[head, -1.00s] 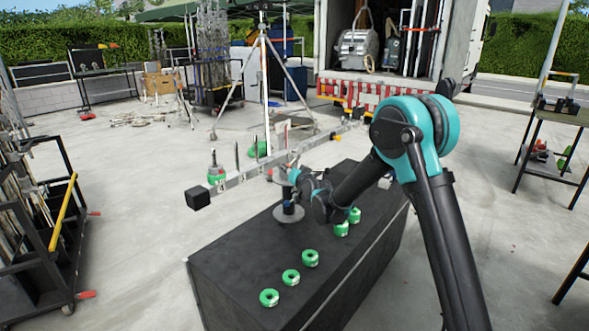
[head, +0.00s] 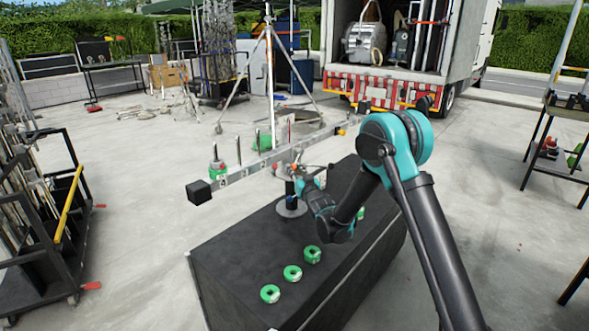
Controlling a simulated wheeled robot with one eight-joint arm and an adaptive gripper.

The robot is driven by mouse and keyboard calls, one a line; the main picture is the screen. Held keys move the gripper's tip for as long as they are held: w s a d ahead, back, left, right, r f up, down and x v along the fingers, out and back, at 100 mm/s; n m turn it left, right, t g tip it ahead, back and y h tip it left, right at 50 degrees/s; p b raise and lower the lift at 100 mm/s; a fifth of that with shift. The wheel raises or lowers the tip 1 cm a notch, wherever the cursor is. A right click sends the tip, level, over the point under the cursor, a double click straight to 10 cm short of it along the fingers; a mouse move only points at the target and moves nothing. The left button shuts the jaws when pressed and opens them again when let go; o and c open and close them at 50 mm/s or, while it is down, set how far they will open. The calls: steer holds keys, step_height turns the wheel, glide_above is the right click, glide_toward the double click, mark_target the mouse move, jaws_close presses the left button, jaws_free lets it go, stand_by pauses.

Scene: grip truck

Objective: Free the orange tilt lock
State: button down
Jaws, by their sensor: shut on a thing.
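A long silver bar (head: 240,172) hangs level-looking over a black case, with a black block (head: 199,191) at its near left end and upright pegs along it. A small orange-red part (head: 297,166), which looks like the orange tilt lock, shows under the middle of the bar. My gripper (head: 299,172) is right at this part and shut on it; the jaws are small and partly hidden by my wrist. A green roll (head: 218,171) sits at a peg near the bar's left end.
The black case (head: 235,260) carries several green tape rolls (head: 292,273) and a dark post on a grey disc (head: 291,207) just below my gripper. A tripod (head: 271,75) stands behind the bar. A rack cart (head: 45,220) is at left, a truck (head: 390,90) behind.

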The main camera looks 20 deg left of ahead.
steer(key=shift+w+d+f+n+y, duration=0.1)
steer(key=shift+w+f+n+y, duration=0.2)
steer(key=shift+n, duration=0.35)
steer(key=shift+w+d+f+n+y, duration=0.1)
steer(key=shift+w+n+y, duration=0.25)
steer(key=shift+n, duration=0.3)
steer(key=shift+s, duration=0.1)
steer(key=c, duration=1.6)
jaws_free()
steer(key=shift+s, duration=0.1)
steer(key=v, duration=0.7)
steer(key=shift+s+f, duration=0.15)
steer(key=shift+f, duration=0.05)
steer(key=shift+c, duration=0.5)
